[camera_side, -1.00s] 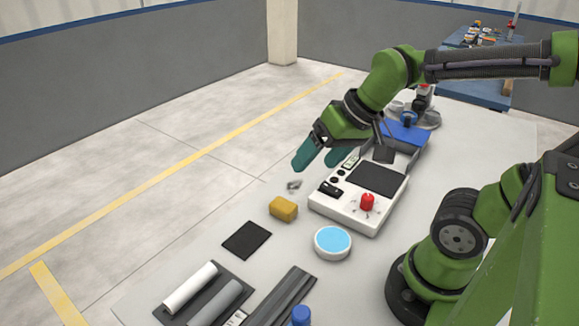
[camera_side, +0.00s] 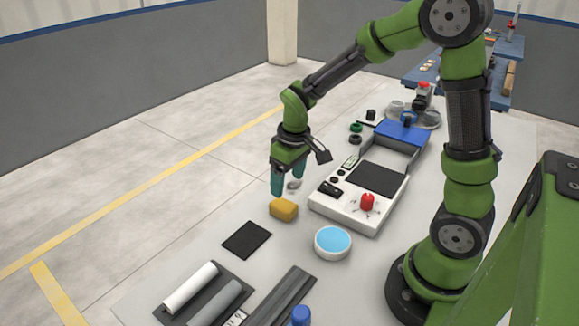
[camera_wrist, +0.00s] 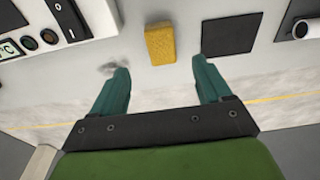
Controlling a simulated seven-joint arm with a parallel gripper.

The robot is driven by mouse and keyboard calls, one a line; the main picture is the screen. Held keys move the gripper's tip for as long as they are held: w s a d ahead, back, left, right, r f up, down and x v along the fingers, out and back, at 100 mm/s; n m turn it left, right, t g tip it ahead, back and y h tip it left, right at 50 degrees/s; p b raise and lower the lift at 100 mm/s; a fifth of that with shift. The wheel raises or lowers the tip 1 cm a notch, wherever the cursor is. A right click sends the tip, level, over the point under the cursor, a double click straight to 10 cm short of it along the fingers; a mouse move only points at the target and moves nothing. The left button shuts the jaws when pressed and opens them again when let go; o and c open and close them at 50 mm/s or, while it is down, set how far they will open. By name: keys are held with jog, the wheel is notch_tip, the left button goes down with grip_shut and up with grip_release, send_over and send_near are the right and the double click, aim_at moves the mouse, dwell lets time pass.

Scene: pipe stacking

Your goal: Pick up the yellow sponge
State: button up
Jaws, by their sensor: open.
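The yellow sponge (camera_side: 283,209) is a small block lying on the light grey table, left of the white device in the side view. In the wrist view the sponge (camera_wrist: 160,44) lies beyond my fingertips, between their lines. My gripper (camera_side: 288,190) has teal fingers pointing down, just behind and above the sponge in the side view. The gripper (camera_wrist: 163,72) is open and empty, with its fingers spread wider than the sponge. Whether a fingertip touches the sponge cannot be told, but a gap shows in the wrist view.
A white device (camera_side: 345,212) with a red knob (camera_side: 367,202) stands right of the sponge. A black square pad (camera_side: 247,239) and a round blue-topped dish (camera_side: 332,242) lie in front. A small grey smudge-like item (camera_side: 294,184) is beside the fingers. Pipes (camera_side: 190,287) lie near the front.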

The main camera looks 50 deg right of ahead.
aim_at(283, 204)
jog(key=f, duration=0.3)
jog(key=w+f, duration=0.1)
jog(key=f, duration=0.5)
jog(key=shift+w+a+f, duration=0.1)
jog(key=shift+w, duration=0.1)
jog(key=c, duration=1)
notch_tip(283, 204, up, 10)
jog(key=shift+r, duration=0.1)
